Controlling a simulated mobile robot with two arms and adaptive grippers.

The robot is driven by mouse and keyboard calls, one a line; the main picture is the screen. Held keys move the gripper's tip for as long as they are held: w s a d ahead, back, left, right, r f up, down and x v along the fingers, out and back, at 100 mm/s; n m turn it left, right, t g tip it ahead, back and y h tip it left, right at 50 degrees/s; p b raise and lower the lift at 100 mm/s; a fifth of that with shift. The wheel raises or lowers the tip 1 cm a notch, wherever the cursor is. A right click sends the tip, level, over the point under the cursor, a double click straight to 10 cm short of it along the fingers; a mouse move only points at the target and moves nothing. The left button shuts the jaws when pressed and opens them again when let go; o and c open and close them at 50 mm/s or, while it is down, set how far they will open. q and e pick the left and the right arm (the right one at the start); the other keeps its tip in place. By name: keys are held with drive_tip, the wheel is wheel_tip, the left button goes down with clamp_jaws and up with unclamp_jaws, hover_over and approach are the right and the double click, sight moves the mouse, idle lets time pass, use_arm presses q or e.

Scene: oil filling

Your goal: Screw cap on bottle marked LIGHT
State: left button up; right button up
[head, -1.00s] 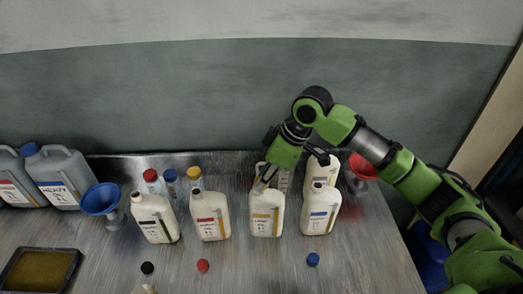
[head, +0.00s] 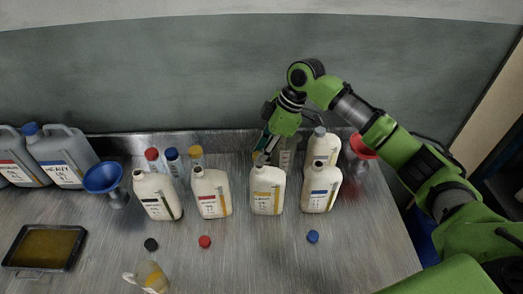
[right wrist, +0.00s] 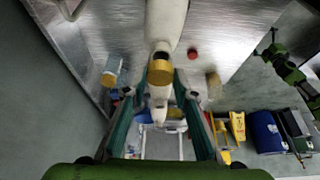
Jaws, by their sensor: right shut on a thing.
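A cream bottle with a yellow label (head: 266,203) stands in the row on the bench; its label text is too small to read surely. My right gripper (head: 264,156) is over the top of this bottle, coming down from behind and above. In the right wrist view, a yellow cap (right wrist: 160,73) sits at the neck of a cream bottle (right wrist: 166,22), between my right fingers, which are shut on it. I cannot tell how tightly the cap sits on the neck. A green arm, likely my left, shows with its dark gripper (right wrist: 270,50); its jaws are unclear.
Cream bottles with blue (head: 320,190), red (head: 211,195) and black (head: 157,198) labels stand close by. Loose blue (head: 312,237), red (head: 205,241) and black (head: 151,244) caps lie in front. A blue funnel (head: 104,178) and red funnel (head: 362,147) flank the row.

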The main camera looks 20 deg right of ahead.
drive_tip(key=shift+f+b, duration=0.45)
drive_tip(key=shift+f, duration=0.3)
use_arm(q)
drive_tip(key=shift+a+f, duration=0.25)
drive_tip(key=shift+f, duration=0.55)
drive_tip(key=shift+r+p, duration=0.4)
use_arm(e)
drive_tip(key=shift+f, duration=0.8)
use_arm(q)
drive_tip(key=shift+r, duration=0.1)
use_arm(e)
drive_tip(key=shift+f, duration=0.25)
drive_tip(key=o, duration=0.7)
